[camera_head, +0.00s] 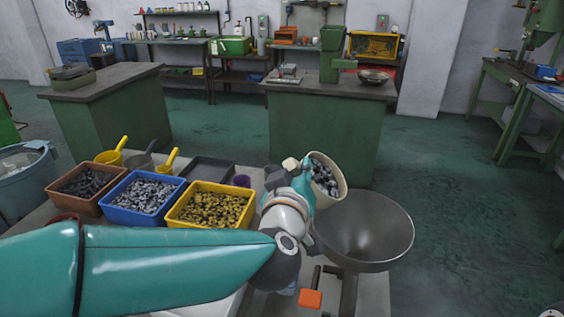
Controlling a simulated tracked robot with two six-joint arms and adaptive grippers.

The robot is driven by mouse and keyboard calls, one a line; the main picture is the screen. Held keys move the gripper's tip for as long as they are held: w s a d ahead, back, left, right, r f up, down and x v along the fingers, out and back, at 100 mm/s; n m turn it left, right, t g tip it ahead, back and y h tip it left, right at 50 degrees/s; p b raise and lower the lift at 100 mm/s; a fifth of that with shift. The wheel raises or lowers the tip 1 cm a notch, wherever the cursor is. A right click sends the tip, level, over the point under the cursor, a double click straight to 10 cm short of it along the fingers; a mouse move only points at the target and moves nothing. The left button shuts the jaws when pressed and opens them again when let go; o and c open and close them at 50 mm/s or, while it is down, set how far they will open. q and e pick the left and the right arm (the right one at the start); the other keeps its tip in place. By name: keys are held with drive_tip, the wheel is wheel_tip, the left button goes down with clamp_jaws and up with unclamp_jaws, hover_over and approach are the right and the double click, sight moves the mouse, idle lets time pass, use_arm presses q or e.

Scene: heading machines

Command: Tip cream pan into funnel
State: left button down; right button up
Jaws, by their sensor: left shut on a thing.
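The cream pan (339,177) is full of grey metal pieces and is tilted towards the right, its mouth facing up and to the right. It is held above the left rim of the wide grey metal funnel (374,222). The funnel's visible inside looks empty. My left gripper (306,178) is shut on the cream pan at its left side; the fingertips are largely hidden behind the wrist. My teal left arm reaches in from the lower left and hides part of the table and the funnel's left side. My right gripper is not in view.
Brown (86,188), blue (143,196) and yellow (211,206) bins of small parts stand left of my wrist. Yellow scoops (112,153) and a dark tray (206,171) lie behind them. Green workbenches (322,135) stand farther back. Floor to the right is clear.

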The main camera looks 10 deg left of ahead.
use_arm(q)
drive_tip(key=d+m+t+y+p, duration=0.1)
drive_tip(key=d+m+p, duration=0.6)
drive_tip(key=d, duration=0.3)
drive_tip(key=shift+s+m, duration=0.25)
drive_tip(key=shift+m, duration=0.65)
